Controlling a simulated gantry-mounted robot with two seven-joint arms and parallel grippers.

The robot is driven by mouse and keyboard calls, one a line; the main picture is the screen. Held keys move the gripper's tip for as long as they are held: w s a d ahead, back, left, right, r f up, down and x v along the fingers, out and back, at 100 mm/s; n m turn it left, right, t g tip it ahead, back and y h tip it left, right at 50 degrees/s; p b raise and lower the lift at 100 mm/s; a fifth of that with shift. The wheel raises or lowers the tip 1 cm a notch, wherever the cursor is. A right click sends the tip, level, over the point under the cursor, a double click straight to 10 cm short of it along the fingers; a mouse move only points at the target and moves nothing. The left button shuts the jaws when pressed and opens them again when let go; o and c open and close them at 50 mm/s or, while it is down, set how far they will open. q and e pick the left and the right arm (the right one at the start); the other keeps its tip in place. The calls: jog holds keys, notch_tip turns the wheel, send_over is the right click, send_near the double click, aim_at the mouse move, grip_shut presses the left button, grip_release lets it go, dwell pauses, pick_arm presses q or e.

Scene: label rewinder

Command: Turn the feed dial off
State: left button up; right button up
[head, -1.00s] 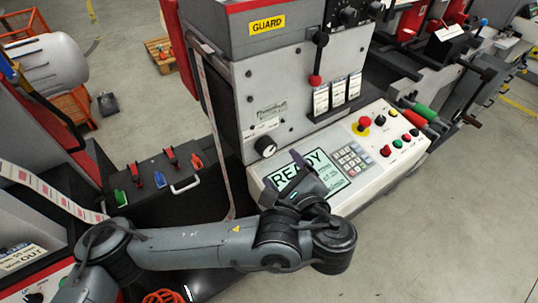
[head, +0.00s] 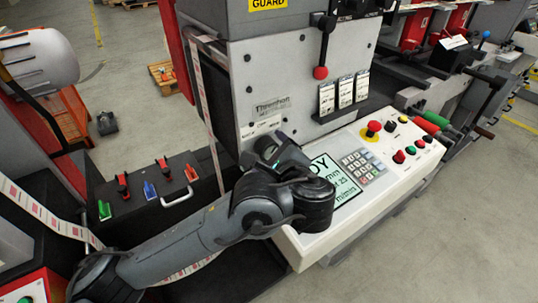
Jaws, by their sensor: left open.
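The label rewinder's grey front panel (head: 290,85) stands at the centre. The dark round dial low on this panel, seen in the earlier head view, is now hidden by my left gripper, so its setting cannot be read. My left gripper (head: 268,147) is open with its fingers at the panel's lower edge, where the dial sits. I cannot tell whether they touch it or are around it. My right gripper is not in view.
The white console (head: 345,215) slopes below, with a partly covered display (head: 340,183), a keypad (head: 363,166) and a red mushroom button (head: 374,127). A paper web (head: 208,110) runs left of the panel.

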pick_arm(q)
jog(key=shift+w+a+f, duration=0.1)
jog(key=shift+w, duration=0.15)
jog(key=c, duration=1)
jog(key=shift+f+n+t+b, duration=0.3)
jog(key=shift+n+b, duration=0.2)
jog(key=shift+b, duration=0.5)
jog(key=shift+c, duration=0.2)
jog(key=n+t+b, duration=0.1)
jog(key=n+b, duration=0.1)
jog(key=b, duration=0.2)
jog(key=n+t+h+b, duration=0.1)
jog(key=n+b, duration=0.1)
jog(key=b, duration=0.3)
jog(key=shift+a+f, duration=0.1)
jog(key=shift+f, duration=0.05)
jog(key=shift+r+n+b, duration=0.2)
jog(key=shift+n+b, duration=0.4)
jog(key=shift+b, duration=0.2)
jog(key=o, duration=1)
jog(key=shift+o, duration=0.2)
